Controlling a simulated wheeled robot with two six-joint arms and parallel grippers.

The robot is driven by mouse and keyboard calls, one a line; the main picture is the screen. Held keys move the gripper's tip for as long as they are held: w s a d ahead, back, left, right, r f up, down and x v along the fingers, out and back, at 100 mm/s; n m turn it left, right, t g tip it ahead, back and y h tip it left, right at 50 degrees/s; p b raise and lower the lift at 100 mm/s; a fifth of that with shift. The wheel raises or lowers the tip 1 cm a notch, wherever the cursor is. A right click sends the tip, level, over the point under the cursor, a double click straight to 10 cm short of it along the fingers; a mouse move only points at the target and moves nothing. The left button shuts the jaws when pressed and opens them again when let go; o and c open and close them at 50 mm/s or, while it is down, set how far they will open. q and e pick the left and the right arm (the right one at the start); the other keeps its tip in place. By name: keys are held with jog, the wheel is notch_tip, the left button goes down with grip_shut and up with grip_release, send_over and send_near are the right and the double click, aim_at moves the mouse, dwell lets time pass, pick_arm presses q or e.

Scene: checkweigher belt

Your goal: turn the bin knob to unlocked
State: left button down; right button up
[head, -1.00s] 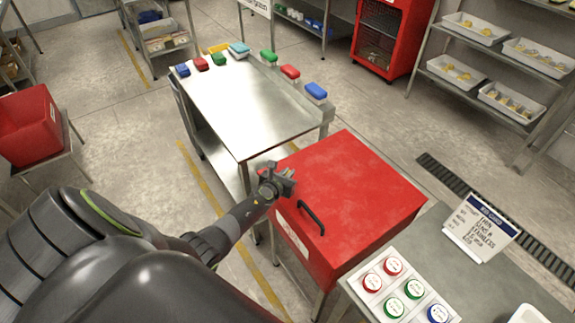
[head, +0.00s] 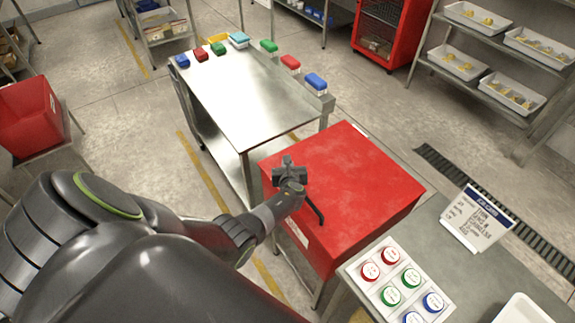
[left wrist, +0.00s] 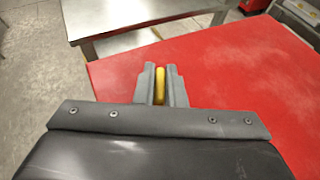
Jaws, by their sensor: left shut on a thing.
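The red bin (head: 352,185) stands in the middle of the head view, with a black handle (head: 316,212) near its front edge. My left gripper (head: 287,164) is over the bin's near left part. In the left wrist view its fingers (left wrist: 160,82) are shut on a narrow yellow piece, which I take as the bin knob (left wrist: 160,85). In the head view the gripper hides the knob. I cannot tell the knob's locked or unlocked setting. My right gripper is not in view.
A steel table (head: 245,95) with several coloured blocks along its far edges stands behind the bin. A grey bench (head: 470,275) at the lower right carries a panel of coloured buttons (head: 407,250) and a sign (head: 478,218).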

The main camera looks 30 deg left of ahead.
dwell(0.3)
pick_arm(q)
jog(key=c, duration=1.5)
grip_release()
jog(key=shift+s+d+r, duration=0.1)
jog(key=shift+s+d, duration=0.1)
jog(key=p+v, duration=0.2)
jog(key=v, duration=0.3)
jog(key=shift+s+d+r, duration=0.1)
jog(key=shift+s+r, duration=0.1)
jog(key=v, duration=1.1)
jog(key=shift+d, duration=0.1)
